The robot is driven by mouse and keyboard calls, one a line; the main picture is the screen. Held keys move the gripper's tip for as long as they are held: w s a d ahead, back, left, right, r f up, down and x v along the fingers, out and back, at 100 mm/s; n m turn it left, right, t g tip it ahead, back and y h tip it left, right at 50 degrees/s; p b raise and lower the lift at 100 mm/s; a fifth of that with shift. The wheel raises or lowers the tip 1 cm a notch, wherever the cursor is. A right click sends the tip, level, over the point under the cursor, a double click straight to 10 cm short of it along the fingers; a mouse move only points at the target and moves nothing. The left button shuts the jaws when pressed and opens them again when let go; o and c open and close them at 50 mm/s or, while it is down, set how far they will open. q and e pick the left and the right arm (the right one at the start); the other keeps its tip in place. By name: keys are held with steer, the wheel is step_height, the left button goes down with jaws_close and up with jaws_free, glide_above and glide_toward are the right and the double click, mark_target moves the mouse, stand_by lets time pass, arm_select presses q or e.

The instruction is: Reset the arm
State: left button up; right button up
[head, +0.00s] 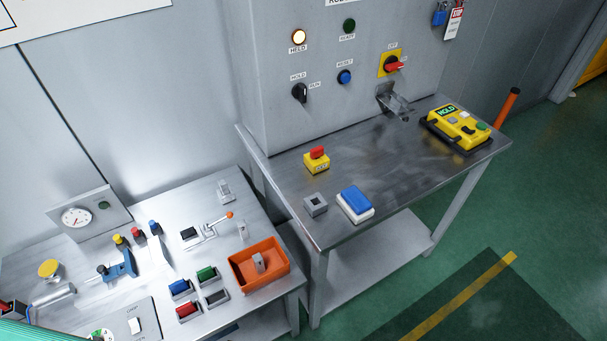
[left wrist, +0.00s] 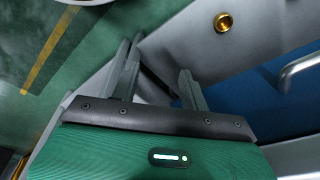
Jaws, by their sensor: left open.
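A grey control cabinet (head: 330,60) stands behind the right steel table. Its HELD lamp (head: 299,37) glows pale and its green READY lamp (head: 349,25) looks dark. A blue RESET button (head: 344,77) sits below, beside a black HOLD/RUN knob (head: 299,93). A red handle on a yellow plate (head: 391,64) is at the right. A yellow pendant (head: 457,127) with a green HOLD display lies on the table. My left gripper (left wrist: 160,58) is open and empty in the left wrist view, away from the panel. My right gripper is not in view.
The right table (head: 400,165) holds a red-topped emergency stop (head: 317,160), a grey block (head: 315,204) and a blue-topped box (head: 355,204). The left table (head: 215,245) is crowded with fixtures and an orange tray (head: 284,279). Blue padlocks and a tag (head: 454,22) hang upper right.

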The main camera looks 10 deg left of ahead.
arm_select(q)
steer(key=s+a+f+b, duration=0.1)
steer(key=s+f+b, duration=0.4)
steer(key=s+f, duration=0.4)
steer(key=s+a+f+g+b, duration=0.1)
steer(key=s+f+b, duration=0.4)
steer(key=f, duration=1.6)
steer(key=s+a, duration=0.1)
steer(key=s, duration=0.3)
steer(key=shift+s+a+f, duration=0.2)
steer(key=shift+s+f, duration=0.1)
steer(key=shift+s, duration=0.1)
